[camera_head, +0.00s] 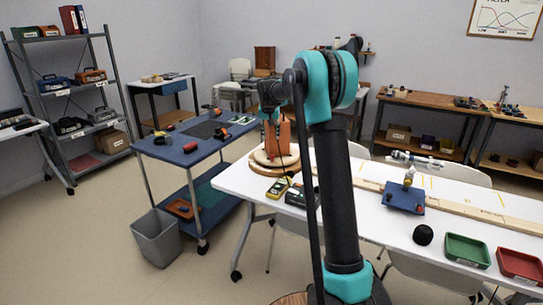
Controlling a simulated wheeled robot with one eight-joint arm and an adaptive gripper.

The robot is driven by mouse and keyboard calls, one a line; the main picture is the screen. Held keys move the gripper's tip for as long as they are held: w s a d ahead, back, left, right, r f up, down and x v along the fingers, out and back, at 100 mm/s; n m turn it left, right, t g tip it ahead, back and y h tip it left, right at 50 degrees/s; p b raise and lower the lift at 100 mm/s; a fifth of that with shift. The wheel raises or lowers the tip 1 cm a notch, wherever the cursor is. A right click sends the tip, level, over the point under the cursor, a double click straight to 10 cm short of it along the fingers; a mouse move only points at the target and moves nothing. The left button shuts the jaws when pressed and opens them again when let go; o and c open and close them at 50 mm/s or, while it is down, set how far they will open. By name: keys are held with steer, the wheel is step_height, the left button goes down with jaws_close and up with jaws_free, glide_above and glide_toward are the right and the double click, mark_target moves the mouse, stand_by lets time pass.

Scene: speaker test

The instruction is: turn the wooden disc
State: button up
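The round wooden disc (261,158) lies at the left end of the long white table (239,181), on a wider wooden base. An upright orange-brown block, probably the speaker (287,140), stands on the disc. My gripper (270,114) is small and dark in this view, at the upper left of the block and above the disc. I cannot make out its fingertips, whether they are open, or whether they touch the block.
Small meters (278,188) lie just in front of the disc. A blue board (403,197), a black dome (424,235), a green bin (467,250) and a red bin (520,264) stand to the right. A blue cart (180,151) and a grey waste bin (157,238) are left.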

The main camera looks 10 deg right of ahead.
mark_target(272, 156)
steer(key=x, duration=1.6)
steer(key=shift+w+r, duration=0.1)
jaws_close()
